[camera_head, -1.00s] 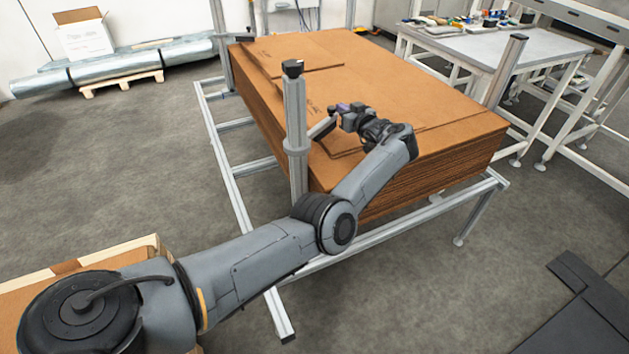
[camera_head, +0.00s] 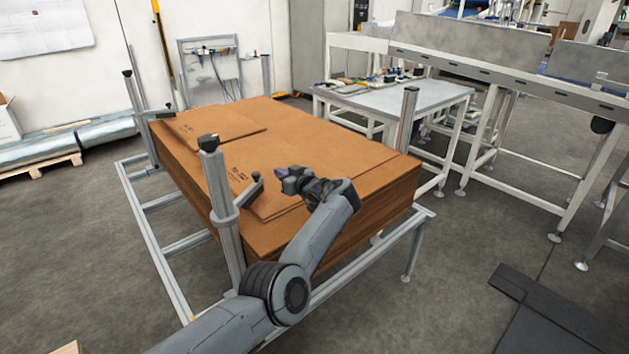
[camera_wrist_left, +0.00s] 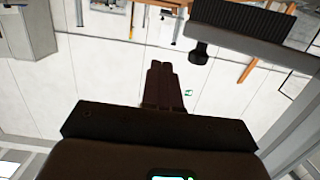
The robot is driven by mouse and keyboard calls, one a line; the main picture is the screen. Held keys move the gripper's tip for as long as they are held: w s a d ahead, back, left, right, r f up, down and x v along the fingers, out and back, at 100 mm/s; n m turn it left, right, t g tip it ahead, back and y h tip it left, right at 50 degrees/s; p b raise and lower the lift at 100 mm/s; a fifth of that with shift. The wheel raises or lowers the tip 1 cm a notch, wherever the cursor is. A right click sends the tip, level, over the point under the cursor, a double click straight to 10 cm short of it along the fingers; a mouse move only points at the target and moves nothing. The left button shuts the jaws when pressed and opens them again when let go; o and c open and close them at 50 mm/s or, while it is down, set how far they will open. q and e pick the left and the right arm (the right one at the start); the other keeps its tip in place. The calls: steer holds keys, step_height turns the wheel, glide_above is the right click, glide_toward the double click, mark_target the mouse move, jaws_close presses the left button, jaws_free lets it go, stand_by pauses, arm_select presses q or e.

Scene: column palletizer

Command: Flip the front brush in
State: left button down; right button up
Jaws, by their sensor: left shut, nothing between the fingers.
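The front brush (camera_head: 248,189) is a short bar with a dark end, on the near upright post (camera_head: 222,205). In the head view it points from the post toward the cardboard stack (camera_head: 330,140). My left gripper (camera_head: 281,173) is just right of the brush's end, above the stack, with a gap in the picture between them. In the left wrist view my left gripper (camera_wrist_left: 168,68) has its fingers together and empty. A dark ribbed strip with a round knob, seemingly the brush (camera_wrist_left: 243,22), shows at the upper right, apart from the fingers. My right gripper is out of view.
Other upright posts stand at the far left (camera_head: 135,110) and right (camera_head: 408,118) of the stack. A grey table (camera_head: 400,95) with small items stands behind it. A white conveyor frame (camera_head: 490,70) stands at the right.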

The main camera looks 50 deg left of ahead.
arm_select(q)
steer(key=w+d+r+b, duration=0.1)
steer(key=w+d+b, duration=0.2)
steer(key=w+d, duration=0.2)
steer(key=shift+d+r, duration=0.2)
steer(key=shift+d, duration=0.9)
steer(key=shift+d, duration=0.1)
